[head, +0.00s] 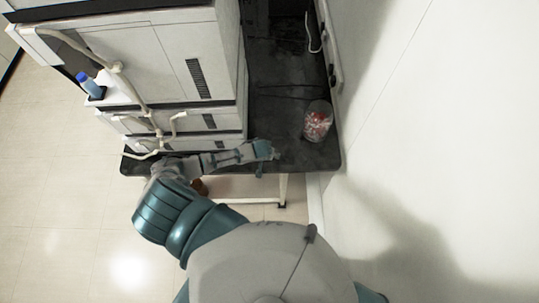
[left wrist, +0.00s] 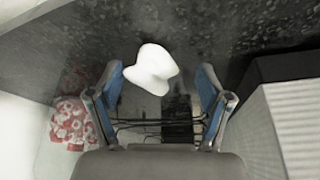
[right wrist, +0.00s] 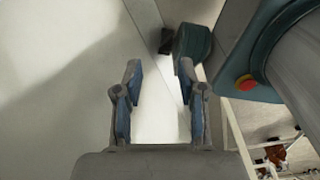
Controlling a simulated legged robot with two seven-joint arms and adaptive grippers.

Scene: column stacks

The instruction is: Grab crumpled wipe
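The crumpled wipe (left wrist: 152,70) is a small white lump on the dark speckled bench top. In the left wrist view it shows between and just ahead of the fingertips of my left gripper (left wrist: 158,72). The left gripper is open, and no finger is clearly pressing on the wipe. In the head view the left gripper (head: 265,150) is over the front edge of the bench, and I cannot make out the wipe there. My right gripper (right wrist: 158,68) is open and empty, facing a pale wall; it is not visible in the head view.
A clear jar with red and white contents (head: 318,121) stands on the bench (head: 285,150), right of my left gripper; it also shows in the left wrist view (left wrist: 72,122). A large white instrument (head: 180,60) with a blue-capped bottle (head: 88,84) stands left. A wall (head: 440,110) bounds the right.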

